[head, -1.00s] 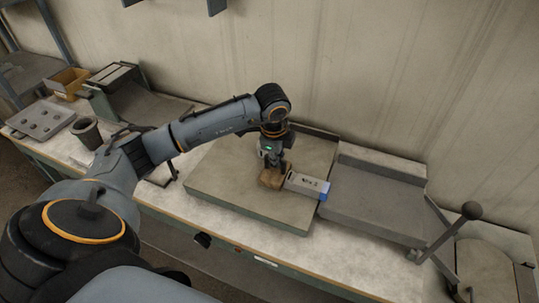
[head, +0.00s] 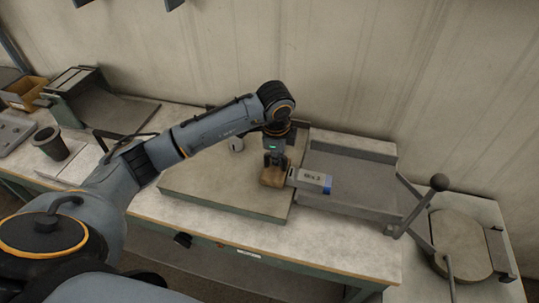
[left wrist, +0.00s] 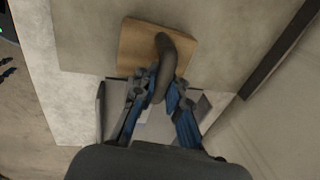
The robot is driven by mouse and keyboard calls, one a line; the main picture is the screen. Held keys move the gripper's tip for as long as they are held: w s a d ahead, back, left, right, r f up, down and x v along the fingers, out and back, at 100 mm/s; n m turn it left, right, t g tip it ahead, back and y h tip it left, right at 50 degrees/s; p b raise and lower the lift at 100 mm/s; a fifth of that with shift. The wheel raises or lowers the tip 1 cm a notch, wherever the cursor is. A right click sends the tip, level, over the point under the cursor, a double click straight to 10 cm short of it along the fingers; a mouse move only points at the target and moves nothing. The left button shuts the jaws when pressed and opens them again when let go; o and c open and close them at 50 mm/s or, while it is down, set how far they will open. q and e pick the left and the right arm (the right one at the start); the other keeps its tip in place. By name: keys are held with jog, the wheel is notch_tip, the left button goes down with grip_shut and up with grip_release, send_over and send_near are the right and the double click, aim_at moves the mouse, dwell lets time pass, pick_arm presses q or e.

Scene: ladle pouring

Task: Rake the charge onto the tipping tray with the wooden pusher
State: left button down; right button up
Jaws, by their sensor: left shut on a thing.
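My left gripper (head: 274,160) is shut on the dark curved handle (left wrist: 168,62) of the wooden pusher (head: 272,177). The pusher's brown block also shows in the left wrist view (left wrist: 140,48). It stands near the right edge of the flat grey-green board (head: 205,185). The charge, a grey box marked "Mix 3" with a blue end (head: 312,181), lies just right of the pusher, touching or nearly so. Its blue end is over the grey tipping tray (head: 350,192); its left end is near the board's edge. In the left wrist view, the fingers hide much of the box.
A lever with a black ball knob (head: 439,182) stands right of the tray, beside a round lid-like disc (head: 462,243). A dark cup (head: 51,143) and a cardboard box (head: 24,93) are at left.

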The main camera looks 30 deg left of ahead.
pick_arm(q)
jog(key=shift+w+d+b, duration=0.1)
jog(key=shift+w+d, duration=0.2)
jog(key=shift+d, duration=0.85)
jog(key=shift+w+d+b, duration=0.1)
jog(key=shift+w+d, duration=0.15)
jog(key=shift+d, duration=0.85)
jog(key=shift+w+d+b, duration=0.1)
jog(key=shift+w+d, duration=0.2)
jog(key=shift+d, duration=0.85)
jog(key=shift+w+d+b, duration=0.15)
jog(key=shift+w+d, duration=0.05)
jog(key=shift+d, duration=0.65)
jog(key=shift+w+d+b, duration=0.2)
jog(key=shift+d, duration=0.7)
jog(key=shift+w+d+b, duration=0.15)
jog(key=shift+w+d, duration=0.05)
jog(key=shift+d, duration=0.65)
jog(key=shift+s+a, duration=0.15)
jog(key=shift+a, duration=0.65)
jog(key=shift+a+r+p, duration=0.2)
jog(key=shift+r+p, duration=0.15)
notch_tip(320, 180, up, 6)
jog(key=p, duration=0.4)
jog(key=shift+s+a+r, duration=0.2)
jog(key=shift+a, duration=0.2)
